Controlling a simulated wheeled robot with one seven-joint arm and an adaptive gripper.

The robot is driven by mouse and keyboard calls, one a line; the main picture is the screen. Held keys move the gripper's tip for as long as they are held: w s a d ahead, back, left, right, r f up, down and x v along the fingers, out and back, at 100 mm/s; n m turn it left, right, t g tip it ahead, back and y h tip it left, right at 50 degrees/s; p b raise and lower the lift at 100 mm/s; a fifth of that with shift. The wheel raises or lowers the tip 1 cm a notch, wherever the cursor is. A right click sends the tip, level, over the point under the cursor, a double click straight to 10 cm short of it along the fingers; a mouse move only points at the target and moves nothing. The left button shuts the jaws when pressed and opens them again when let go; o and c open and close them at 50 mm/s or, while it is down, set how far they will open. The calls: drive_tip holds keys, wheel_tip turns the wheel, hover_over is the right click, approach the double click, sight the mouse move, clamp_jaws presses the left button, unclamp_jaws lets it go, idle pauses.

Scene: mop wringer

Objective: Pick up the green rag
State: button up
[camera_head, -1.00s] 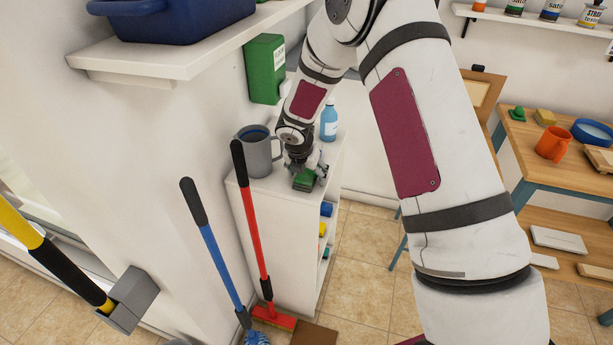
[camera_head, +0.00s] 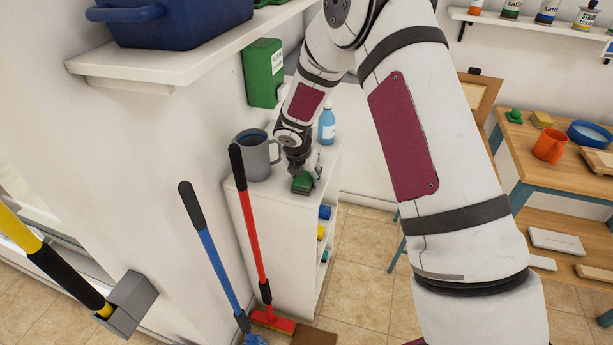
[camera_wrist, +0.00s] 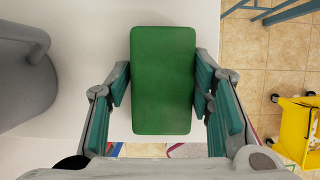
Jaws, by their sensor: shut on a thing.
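The green rag (camera_wrist: 163,80) is a folded rectangular block in the wrist view, lying between my gripper's two fingers. In the head view the green rag (camera_head: 301,184) is at the top of the white shelf unit (camera_head: 285,215), near its front edge. My gripper (camera_wrist: 163,100) is shut on the rag, with a teal-padded finger against each long side. In the head view my gripper (camera_head: 302,172) is small and partly hidden by its own wrist. I cannot tell whether the rag touches the shelf top.
A grey mug (camera_head: 257,158) stands left of my gripper, and a blue bottle (camera_head: 327,126) stands behind it. Red-handled (camera_head: 250,220) and blue-handled (camera_head: 208,240) tools stand in front of the shelf. A yellow bucket (camera_wrist: 298,125) is on the floor at right in the wrist view.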

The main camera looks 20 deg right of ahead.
sight(304, 174)
drive_tip(key=shift+a+r, duration=0.25)
drive_tip(key=shift+a, duration=0.05)
wheel_tip(304, 174, up, 3)
drive_tip(key=shift+w+d+f+b, duration=0.1)
drive_tip(key=shift+d+b, duration=0.05)
drive_tip(key=shift+b, duration=0.2)
drive_tip(key=s+r+b, duration=0.1)
drive_tip(key=s+b, duration=0.1)
drive_tip(key=s, duration=1.4)
drive_tip(key=shift+s+d+r, duration=0.15)
drive_tip(key=shift+r, duration=0.25)
